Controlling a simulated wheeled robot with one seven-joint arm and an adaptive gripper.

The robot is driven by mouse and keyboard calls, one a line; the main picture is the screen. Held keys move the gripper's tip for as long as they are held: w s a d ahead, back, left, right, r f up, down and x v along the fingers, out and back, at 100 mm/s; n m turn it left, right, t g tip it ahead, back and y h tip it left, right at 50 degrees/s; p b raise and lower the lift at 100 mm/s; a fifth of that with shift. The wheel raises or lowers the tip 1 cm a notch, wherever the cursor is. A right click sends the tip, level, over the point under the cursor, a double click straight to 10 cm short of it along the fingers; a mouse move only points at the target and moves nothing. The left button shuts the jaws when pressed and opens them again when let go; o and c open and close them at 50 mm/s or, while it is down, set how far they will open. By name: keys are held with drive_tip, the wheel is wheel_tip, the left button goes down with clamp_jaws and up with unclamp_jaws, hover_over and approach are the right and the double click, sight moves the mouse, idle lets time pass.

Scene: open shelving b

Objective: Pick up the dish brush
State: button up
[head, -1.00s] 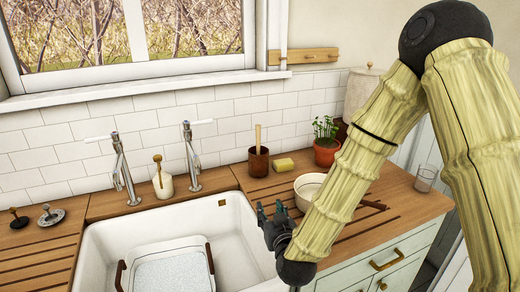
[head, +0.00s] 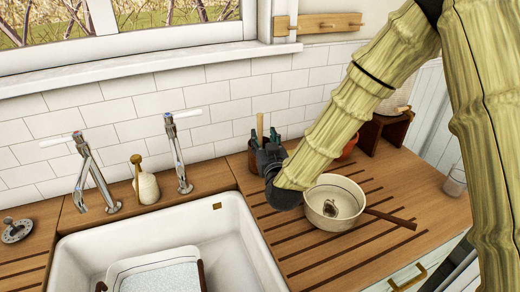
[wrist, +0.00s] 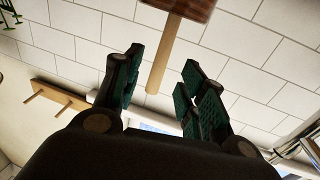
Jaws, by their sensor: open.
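The dish brush appears to be the pale wooden handle (head: 260,126) standing upright in a brown cup (head: 252,161) near the tiled wall, right of the sink. Its head is hidden in the cup. My gripper (head: 262,141) is open in front of the cup and partly hides it. In the wrist view, which is upside down, the handle (wrist: 165,45) shows between the spread fingers of my gripper (wrist: 162,60), apart from both. The cup (wrist: 185,8) is at the top edge there. I cannot tell exactly how deep the handle lies between the fingers.
A cream pan (head: 333,207) with a wooden handle sits on the grooved counter, below my forearm. The white sink (head: 150,232) with a tub in it is to the left. A white bottle (head: 147,188) and taps (head: 178,155) stand behind the sink. A terracotta pot (head: 349,146) is mostly hidden.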

sight(261, 130)
drive_tip(key=shift+w+a+f, duration=0.15)
drive_tip(key=shift+w+f, duration=0.05)
drive_tip(key=shift+w, duration=0.55)
drive_tip(key=shift+w+a+r+p, duration=0.1)
drive_tip(key=shift+w+r+p, duration=0.3)
drive_tip(key=shift+p, duration=0.2)
drive_tip(key=shift+w+a+f+p, duration=0.15)
drive_tip(key=shift+w+p, duration=0.1)
drive_tip(key=shift+w, duration=0.4)
drive_tip(key=shift+w+a+r+p, duration=0.15)
drive_tip(key=shift+w+p, duration=0.1)
drive_tip(key=shift+w, duration=0.35)
drive_tip(key=shift+w+a+f+p, duration=0.15)
drive_tip(key=shift+w+p, duration=0.1)
drive_tip(key=shift+w, duration=0.4)
clamp_jaws()
